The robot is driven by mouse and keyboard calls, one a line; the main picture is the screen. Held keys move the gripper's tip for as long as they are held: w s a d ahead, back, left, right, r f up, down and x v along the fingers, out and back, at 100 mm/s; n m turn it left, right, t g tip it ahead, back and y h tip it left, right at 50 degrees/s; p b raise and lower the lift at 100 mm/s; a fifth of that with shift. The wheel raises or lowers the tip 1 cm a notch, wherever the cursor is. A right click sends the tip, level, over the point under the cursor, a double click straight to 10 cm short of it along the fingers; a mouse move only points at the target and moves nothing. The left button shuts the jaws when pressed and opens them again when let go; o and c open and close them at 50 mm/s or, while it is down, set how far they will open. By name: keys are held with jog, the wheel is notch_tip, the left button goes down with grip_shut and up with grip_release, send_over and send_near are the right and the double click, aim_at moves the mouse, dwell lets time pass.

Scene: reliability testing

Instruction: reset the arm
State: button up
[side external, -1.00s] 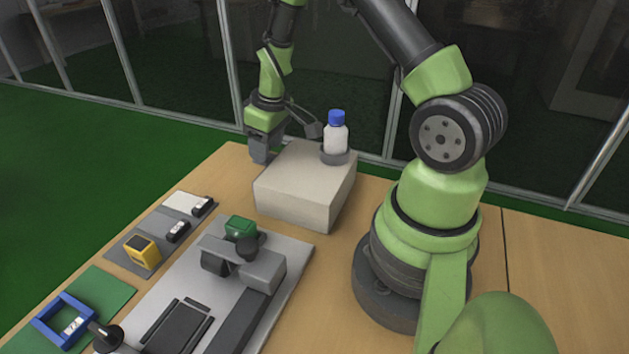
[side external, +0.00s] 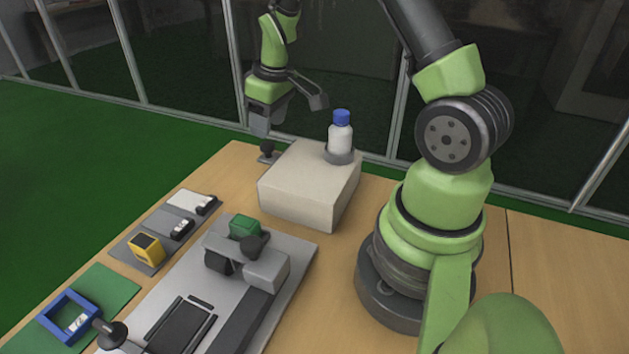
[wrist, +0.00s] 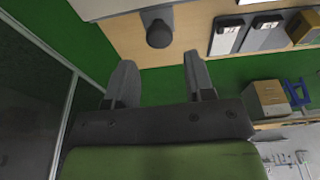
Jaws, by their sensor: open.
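My gripper (side external: 262,132) is raised at the far end of the table, pointing down, left of the pale grey box. In the wrist view its two fingers (wrist: 158,82) are apart with nothing between them. A dark round knob (side external: 267,148) stands on the table just below the fingers in the side view. The knob also shows ahead of the fingertips in the wrist view (wrist: 159,34). It looks apart from the fingers.
A white bottle with a blue cap (side external: 340,137) stands on the pale box (side external: 305,190). A grey plate (side external: 180,285) holds a fixture with a green block (side external: 244,226). A yellow block (side external: 146,248) and a blue frame (side external: 67,316) lie left. Glass panels stand behind.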

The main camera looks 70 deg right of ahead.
jog(key=s+a+r+m+t, duration=0.1)
jog(key=s+a+r+t, duration=0.1)
jog(key=s+a+r, duration=0.5)
jog(key=s+a+r+m+t, duration=0.25)
jog(key=a+r, duration=0.25)
jog(key=r, duration=0.4)
jog(key=s+a+r+y, duration=0.2)
jog(key=s+a, duration=0.1)
jog(key=s, duration=0.5)
jog(key=shift+a, duration=0.4)
jog(key=shift+m+t, duration=0.25)
